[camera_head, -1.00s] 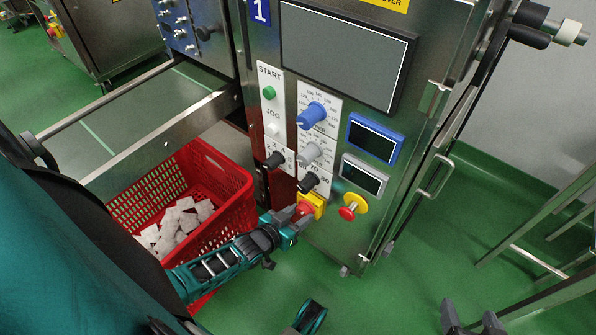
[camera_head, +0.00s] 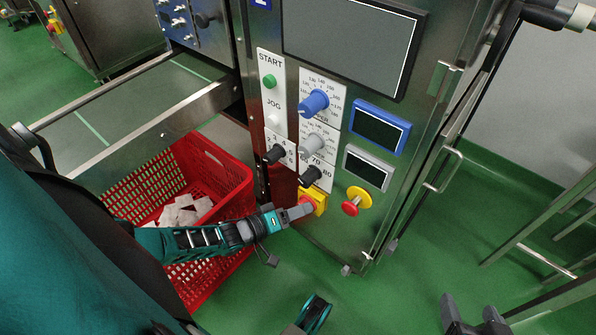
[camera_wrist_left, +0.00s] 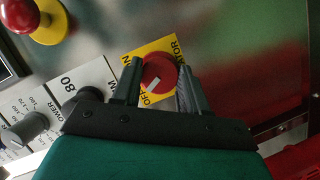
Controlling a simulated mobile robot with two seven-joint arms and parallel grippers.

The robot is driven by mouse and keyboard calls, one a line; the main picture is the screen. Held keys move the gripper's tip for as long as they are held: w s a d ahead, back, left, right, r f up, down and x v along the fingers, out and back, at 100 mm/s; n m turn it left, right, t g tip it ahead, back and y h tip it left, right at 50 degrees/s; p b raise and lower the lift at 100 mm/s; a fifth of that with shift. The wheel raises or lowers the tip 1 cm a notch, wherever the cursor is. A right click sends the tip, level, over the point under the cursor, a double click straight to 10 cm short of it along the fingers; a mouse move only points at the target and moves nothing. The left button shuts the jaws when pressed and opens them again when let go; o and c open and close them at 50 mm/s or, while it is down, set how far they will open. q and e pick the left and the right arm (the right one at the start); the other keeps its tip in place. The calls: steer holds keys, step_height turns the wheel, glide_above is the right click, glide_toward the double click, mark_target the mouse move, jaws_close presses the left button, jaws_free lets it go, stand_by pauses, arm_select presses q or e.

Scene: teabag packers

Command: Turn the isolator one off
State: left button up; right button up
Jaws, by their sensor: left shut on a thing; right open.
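The isolator is a yellow plate (camera_head: 321,201) with a red knob (camera_wrist_left: 160,70), low on the steel control panel. In the left wrist view the knob's white mark points down-left toward the letters OFF. My left gripper (camera_head: 306,209) is at the knob, its two fingers on either side, shut on it. In the left wrist view the left gripper (camera_wrist_left: 158,88) also shows with the knob between its fingers. The gripper hides part of the knob in the head view. My right gripper (camera_head: 472,315) is open and empty, low at the right, away from the panel.
Black, grey and blue knobs (camera_head: 314,103) sit above the isolator. A red emergency button (camera_head: 350,208) on yellow is just right of it. A red crate (camera_head: 230,174) with white teabags stands left of the panel. Green floor is clear in front.

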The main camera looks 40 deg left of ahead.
arm_select(q)
steer(key=n+h, duration=0.1)
steer(key=n, duration=0.1)
steer(key=shift+w+n+t, duration=0.15)
steer(key=shift+n+t, duration=0.15)
steer(key=shift+t, duration=0.1)
arm_select(e)
steer(key=shift+w+d, duration=0.1)
steer(key=shift+s+f, duration=0.15)
steer(key=shift+s, duration=0.05)
arm_select(q)
steer(key=o, duration=1.1)
steer(key=shift+c, duration=0.2)
steer(key=p+v, duration=0.2)
steer(key=v, duration=1.1)
arm_select(e)
steer(key=shift+s+d+r, duration=0.15)
steer(key=shift+d+r, duration=0.2)
steer(key=shift+r, duration=0.05)
